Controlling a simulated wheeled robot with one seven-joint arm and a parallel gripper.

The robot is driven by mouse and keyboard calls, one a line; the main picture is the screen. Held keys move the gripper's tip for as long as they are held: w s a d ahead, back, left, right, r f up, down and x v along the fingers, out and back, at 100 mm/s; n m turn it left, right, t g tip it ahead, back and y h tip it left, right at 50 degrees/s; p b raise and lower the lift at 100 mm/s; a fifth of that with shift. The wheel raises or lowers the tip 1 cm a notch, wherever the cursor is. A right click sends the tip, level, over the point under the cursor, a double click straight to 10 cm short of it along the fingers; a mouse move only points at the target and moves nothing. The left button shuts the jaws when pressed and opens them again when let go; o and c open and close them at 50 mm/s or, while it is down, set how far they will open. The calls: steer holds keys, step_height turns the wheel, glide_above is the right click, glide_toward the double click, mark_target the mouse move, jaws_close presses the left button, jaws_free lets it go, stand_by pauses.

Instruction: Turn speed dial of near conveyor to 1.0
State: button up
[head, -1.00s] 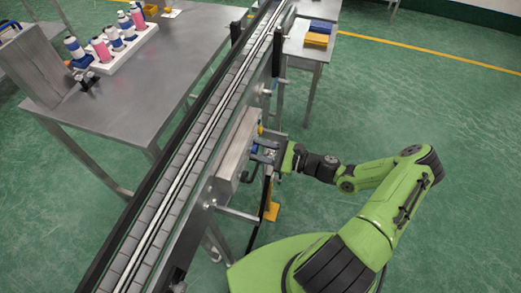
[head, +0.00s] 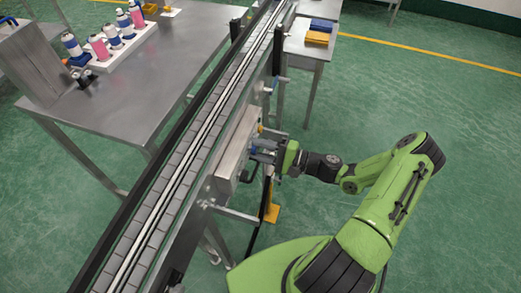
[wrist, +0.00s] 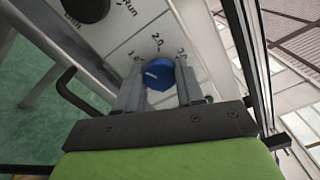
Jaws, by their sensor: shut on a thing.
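The blue speed dial (wrist: 160,75) sits on the white control panel (wrist: 112,30) in the wrist view. Printed marks "1", "2.0" and "3" run around its upper side. A short white line on the dial points left, toward the "1" side; the exact reading is hard to tell. My gripper (wrist: 159,88) is shut on the dial, with one finger on each side of it. In the head view my gripper (head: 264,152) reaches the control box (head: 237,145) on the side of the near conveyor (head: 180,165). The dial itself is hard to see there.
A black knob (wrist: 85,8) beside the word "Run" sits on the same panel. A metal table (head: 110,90) with a white rack (head: 122,48) of bottles stands left of the conveyor. A small table with blue and orange bins (head: 317,38) stands behind. Open green floor lies right.

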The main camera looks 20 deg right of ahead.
steer(key=shift+n, duration=0.4)
steer(key=o, duration=1)
steer(key=shift+o, duration=0.2)
steer(key=v, duration=1.5)
steer(key=shift+s+d, duration=0.25)
steer(key=shift+d, duration=0.1)
